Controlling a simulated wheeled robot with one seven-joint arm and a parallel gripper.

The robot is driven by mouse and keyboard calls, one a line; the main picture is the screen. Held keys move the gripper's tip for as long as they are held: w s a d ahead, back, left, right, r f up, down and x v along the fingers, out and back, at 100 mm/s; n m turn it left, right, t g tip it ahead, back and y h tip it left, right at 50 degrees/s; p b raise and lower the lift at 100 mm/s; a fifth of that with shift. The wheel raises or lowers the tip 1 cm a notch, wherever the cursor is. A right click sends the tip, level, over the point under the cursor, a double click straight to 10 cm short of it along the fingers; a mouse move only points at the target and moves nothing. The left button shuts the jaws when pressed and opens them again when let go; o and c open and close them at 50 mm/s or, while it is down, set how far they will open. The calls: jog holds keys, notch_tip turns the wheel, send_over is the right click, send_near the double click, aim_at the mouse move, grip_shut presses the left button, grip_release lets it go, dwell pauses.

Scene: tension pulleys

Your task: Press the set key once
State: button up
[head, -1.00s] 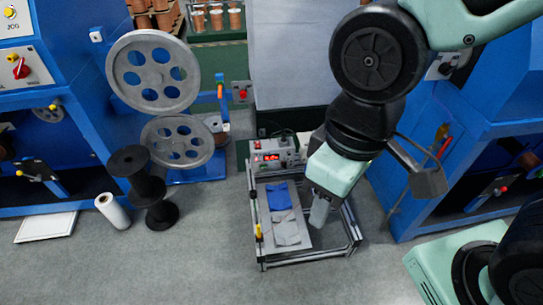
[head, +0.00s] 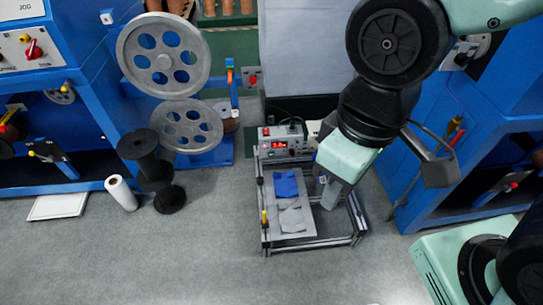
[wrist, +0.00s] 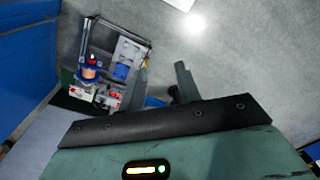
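The control box (head: 283,143) with a lit red display stands at the back of a low metal frame in the head view. Its front carries small knobs and buttons; which one is the set key is too small to tell. The box also shows in the wrist view (wrist: 107,97), left of my fingers. My gripper (head: 330,196) points down over the frame's right side, in front of and to the right of the box, apart from it. In the wrist view my gripper's two fingers (wrist: 162,84) stand apart with nothing between them.
The metal frame (head: 312,242) holds a grey board with blue and grey pieces. Black spools (head: 158,175) and a white roll (head: 121,193) stand to the left. Large grey pulleys (head: 163,55) stand behind them. Blue machines flank both sides; the front floor is clear.

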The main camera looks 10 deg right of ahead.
grip_shut()
dwell(1.4)
